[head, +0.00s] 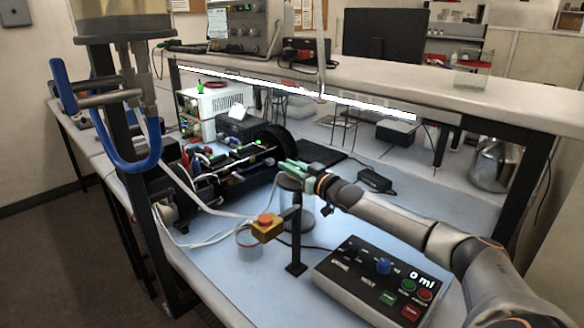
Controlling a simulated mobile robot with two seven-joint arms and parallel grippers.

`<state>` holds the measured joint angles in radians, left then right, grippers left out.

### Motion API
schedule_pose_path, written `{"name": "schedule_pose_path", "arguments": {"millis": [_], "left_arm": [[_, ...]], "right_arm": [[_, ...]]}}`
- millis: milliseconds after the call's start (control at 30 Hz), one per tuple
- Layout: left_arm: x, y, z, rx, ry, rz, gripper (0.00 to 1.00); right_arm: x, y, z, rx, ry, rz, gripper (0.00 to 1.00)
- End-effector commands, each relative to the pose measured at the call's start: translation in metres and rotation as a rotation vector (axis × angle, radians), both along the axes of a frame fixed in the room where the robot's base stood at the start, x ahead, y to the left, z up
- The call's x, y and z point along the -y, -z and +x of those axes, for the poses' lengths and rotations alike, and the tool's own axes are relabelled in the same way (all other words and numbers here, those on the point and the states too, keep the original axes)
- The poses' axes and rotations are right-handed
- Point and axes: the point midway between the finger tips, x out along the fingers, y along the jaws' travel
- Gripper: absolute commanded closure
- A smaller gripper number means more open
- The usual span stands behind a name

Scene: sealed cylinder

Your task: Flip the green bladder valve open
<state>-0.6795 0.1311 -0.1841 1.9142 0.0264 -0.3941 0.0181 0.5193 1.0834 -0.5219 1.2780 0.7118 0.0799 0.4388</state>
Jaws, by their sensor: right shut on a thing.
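My right gripper (307,174) reaches in from the right over the bench. It is shut around a small green part, which I take to be the green bladder valve (288,165). Its exact shape and handle angle are too small and too covered by the gripper to tell. Just below is a clear cylinder (302,217) with a dark top, standing on the bench. I cannot tell whether the green part joins this cylinder or the dark apparatus (245,173) behind it. My left gripper is not in view.
A control box (350,287) with knobs, buttons and a "0 ml" display sits at front right. A yellow box with an orange button (267,226) and a dark post (296,245) stand near the gripper. A blue hose (125,165) hangs at left. Bench (215,280) is clear at front left.

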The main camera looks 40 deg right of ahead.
Motion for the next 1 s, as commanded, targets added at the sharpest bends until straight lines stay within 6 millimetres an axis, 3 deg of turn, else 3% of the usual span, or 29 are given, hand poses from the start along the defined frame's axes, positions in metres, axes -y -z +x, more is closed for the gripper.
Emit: {"name": "schedule_pose_path", "arguments": {"millis": [67, 867, 900, 1000], "left_arm": [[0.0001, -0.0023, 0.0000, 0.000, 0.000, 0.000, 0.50], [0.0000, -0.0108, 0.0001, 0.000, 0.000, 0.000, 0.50], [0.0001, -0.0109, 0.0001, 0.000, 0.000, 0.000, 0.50], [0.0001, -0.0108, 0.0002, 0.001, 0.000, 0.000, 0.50]], "right_arm": [[-0.0049, -0.0063, 0.0016, 0.013, -0.026, 0.000, 1.00], [-0.0051, -0.0020, -0.0015, 0.006, -0.108, 0.007, 1.00], [-0.0050, -0.0020, -0.0016, 0.006, -0.107, 0.007, 0.78], [-0.0042, -0.0017, -0.0017, 0.005, -0.106, 0.006, 0.66]]}}
